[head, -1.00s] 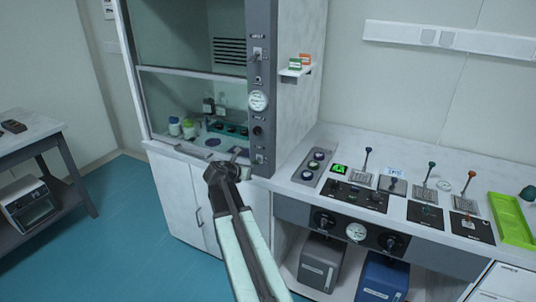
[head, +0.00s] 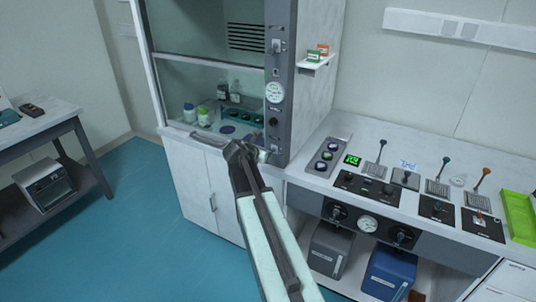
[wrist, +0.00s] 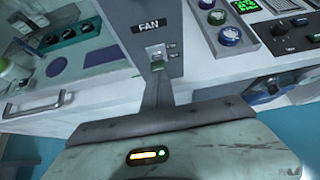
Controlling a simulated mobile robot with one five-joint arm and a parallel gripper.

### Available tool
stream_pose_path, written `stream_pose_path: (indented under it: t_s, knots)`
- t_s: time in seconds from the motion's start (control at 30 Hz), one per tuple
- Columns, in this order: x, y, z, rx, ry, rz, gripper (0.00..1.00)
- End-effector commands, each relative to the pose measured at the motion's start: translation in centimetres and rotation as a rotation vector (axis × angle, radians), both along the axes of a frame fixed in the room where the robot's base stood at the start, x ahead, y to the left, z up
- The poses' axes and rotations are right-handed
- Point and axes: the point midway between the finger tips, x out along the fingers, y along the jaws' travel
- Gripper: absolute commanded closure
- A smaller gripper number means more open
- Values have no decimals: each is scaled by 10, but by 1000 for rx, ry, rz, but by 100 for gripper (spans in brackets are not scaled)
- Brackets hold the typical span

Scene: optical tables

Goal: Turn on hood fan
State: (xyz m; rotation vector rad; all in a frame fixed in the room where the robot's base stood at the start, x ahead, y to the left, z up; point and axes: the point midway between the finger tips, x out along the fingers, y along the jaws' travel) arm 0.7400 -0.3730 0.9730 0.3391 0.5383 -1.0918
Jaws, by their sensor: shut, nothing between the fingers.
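The fume hood's grey control post (head: 281,75) runs down its right front edge. In the wrist view, its lower part bears a black FAN label (wrist: 147,25) above a small switch (wrist: 156,54) with a green lower part. My gripper (wrist: 157,72) is shut and empty, its narrow tip just below or at the switch. I cannot tell whether it touches, nor which way the switch is set. In the head view my gripper (head: 262,155) is at the foot of the post and partly covers that area.
Bottles (head: 190,113) and a dark rack stand inside the hood, behind its glass sash. To the right is a bench with a button box (head: 325,156), levers and a green tray (head: 520,217). A side table (head: 40,120) stands left; blue floor lies between.

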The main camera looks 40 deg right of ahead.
Motion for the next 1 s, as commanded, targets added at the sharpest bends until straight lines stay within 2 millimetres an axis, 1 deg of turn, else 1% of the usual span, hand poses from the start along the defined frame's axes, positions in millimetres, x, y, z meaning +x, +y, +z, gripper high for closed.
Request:
stream_pose_path:
  t_s: [0.07,0.17,0.43,0.47,0.5,0.8,0.9,1.0]
  knots:
    - [2,0,2,-7,-2,4,100]
    - [1,2,-5,-7,-2,6,100]
    - [-4,20,-46,-1,0,3,100]
    - [-6,24,-26,-1,0,4,100]
    - [-8,28,-18,-1,0,4,100]
    - [-24,60,26,0,0,3,100]
    - [-28,69,36,0,1,2,100]
    - [-30,75,41,0,1,2,100]
